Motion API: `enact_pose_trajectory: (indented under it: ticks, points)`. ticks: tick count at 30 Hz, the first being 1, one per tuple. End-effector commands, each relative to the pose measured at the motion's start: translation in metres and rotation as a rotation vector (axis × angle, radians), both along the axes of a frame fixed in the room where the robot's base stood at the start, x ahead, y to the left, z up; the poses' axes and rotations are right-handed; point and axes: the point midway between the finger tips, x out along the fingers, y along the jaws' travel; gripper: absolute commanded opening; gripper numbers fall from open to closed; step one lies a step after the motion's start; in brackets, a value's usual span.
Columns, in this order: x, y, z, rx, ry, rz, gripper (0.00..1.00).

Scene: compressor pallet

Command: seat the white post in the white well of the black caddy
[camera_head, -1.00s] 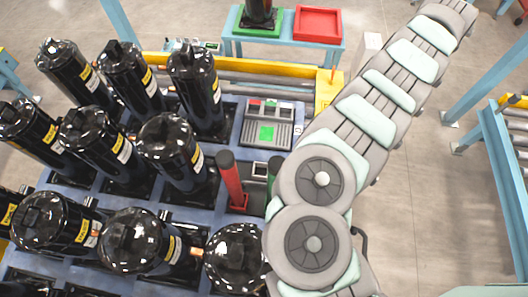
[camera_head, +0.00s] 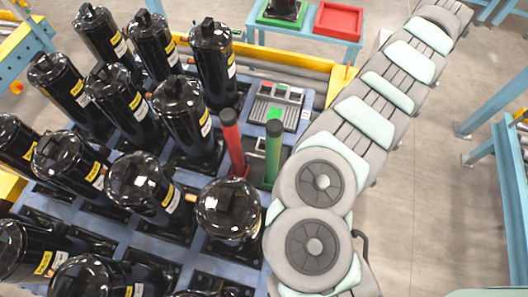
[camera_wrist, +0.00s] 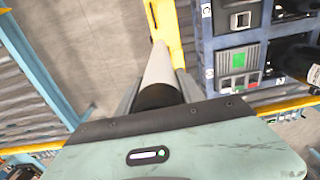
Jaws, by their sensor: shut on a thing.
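My gripper (camera_wrist: 160,96) is shut on the white post (camera_wrist: 161,66) in the wrist view, with a finger on each side of its dark end. The post stretches away from the jaws, over the floor beside a yellow bar. In the head view my own arm hides both gripper and post. The black caddy (camera_head: 256,174) stands on the blue pallet, left of my arm, mostly screened by a red post (camera_head: 232,140) and a green post (camera_head: 272,150) standing upright there with black tops. I cannot make out its white well in the head view. Post and caddy are apart.
Several tall black compressors (camera_head: 184,115) fill the pallet, left of and below the caddy. A yellow rail (camera_head: 290,70) runs behind. A red tray (camera_head: 338,19) sits on a blue table.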

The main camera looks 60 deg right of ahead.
Motion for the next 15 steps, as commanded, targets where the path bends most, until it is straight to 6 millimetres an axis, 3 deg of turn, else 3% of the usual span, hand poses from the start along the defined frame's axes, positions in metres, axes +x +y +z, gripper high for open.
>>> enact_pose_trajectory:
  ticks: [8,15]
  points:
    - [0.019,-0.008,0.001,-0.001,-0.001,0.015,0.0]
    - [0.051,-0.019,0.0,-0.002,0.001,0.037,0.0]
